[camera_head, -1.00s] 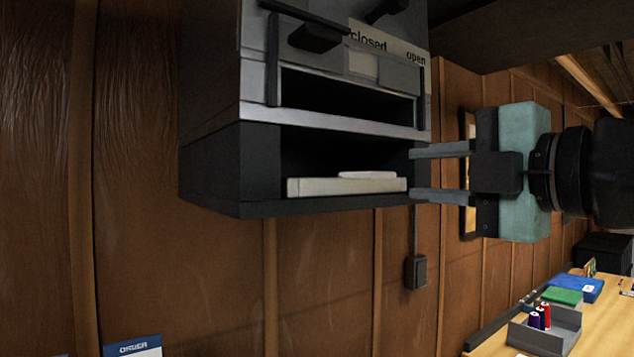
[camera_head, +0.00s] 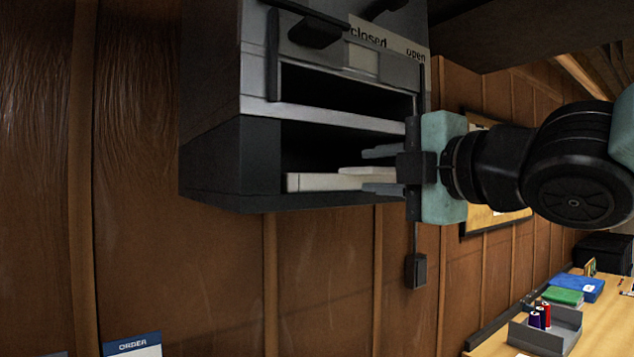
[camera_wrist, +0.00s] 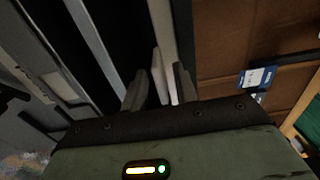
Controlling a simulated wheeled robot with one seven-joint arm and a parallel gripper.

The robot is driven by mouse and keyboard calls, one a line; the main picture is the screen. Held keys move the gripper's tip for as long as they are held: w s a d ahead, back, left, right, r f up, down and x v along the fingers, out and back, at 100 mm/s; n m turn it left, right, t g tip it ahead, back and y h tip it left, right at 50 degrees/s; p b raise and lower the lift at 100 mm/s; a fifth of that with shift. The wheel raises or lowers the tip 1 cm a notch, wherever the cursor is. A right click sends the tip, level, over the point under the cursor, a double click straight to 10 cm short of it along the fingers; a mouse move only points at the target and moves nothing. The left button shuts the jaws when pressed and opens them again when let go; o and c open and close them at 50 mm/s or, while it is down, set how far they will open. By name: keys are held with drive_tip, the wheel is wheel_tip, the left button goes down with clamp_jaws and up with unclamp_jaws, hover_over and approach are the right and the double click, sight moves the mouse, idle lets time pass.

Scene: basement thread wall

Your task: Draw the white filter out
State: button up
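The white filter (camera_head: 322,182) is a flat pale slab lying in the lower slot of a grey and black wall unit, with a raised pale piece (camera_head: 362,171) on its right part. My gripper (camera_head: 381,171) has come in from the right at the slot's mouth. Its two fingers stand apart, one above and one below the filter's right end, which they partly hide. In the wrist view the pale filter edge (camera_wrist: 160,76) shows between the two dark fingertips (camera_wrist: 161,88). I see gaps there, so the fingers do not look closed on it.
The unit (camera_head: 230,160) has an upper slot (camera_head: 345,93) and a label reading closed and open (camera_head: 388,42). A small dark box (camera_head: 416,270) hangs below it. A workbench (camera_head: 600,325) with a grey tray (camera_head: 545,335) stands at lower right. Space below the unit is clear.

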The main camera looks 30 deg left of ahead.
clamp_jaws()
drive_tip(key=shift+d, duration=0.1)
